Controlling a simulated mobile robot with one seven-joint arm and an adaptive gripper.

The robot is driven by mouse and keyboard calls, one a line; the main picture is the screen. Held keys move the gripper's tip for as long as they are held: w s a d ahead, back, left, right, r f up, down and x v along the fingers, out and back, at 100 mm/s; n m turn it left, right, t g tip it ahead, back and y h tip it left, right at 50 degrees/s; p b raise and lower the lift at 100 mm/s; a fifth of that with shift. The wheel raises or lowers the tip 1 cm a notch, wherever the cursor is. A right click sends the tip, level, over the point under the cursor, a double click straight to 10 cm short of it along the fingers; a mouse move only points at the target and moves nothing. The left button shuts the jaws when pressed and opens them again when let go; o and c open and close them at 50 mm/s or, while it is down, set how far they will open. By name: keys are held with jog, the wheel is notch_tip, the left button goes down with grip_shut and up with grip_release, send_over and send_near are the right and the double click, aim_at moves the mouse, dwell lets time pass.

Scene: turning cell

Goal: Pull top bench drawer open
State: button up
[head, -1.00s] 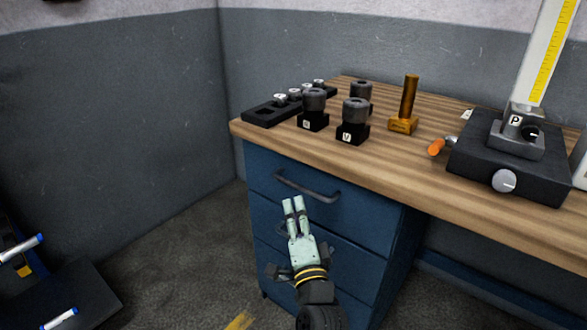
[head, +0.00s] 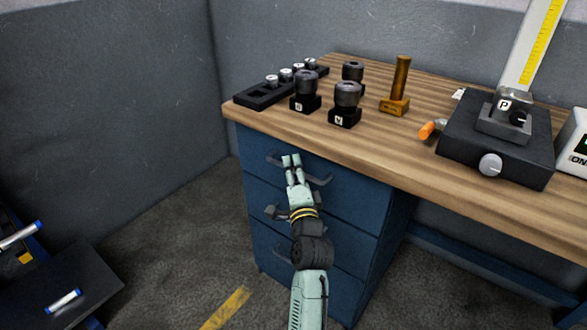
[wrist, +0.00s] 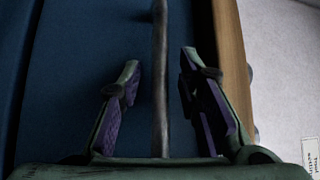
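The blue bench drawer unit stands under the wooden bench top. Its top drawer (head: 350,197) is flush with the unit, with a dark bar handle (head: 318,180) across its front. My gripper (head: 291,160) is in front of this handle and covers its middle in the head view. In the wrist view my gripper (wrist: 160,85) is open, with a purple-padded finger on each side of the handle bar (wrist: 160,70). Both fingers are apart from the bar, with a gap on each side.
The wooden bench top (head: 440,200) overhangs just above the drawer. A dark cart (head: 60,280) stands at lower left. The floor between is clear.

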jog(key=shift+c, duration=0.3)
grip_shut()
dwell(0.6)
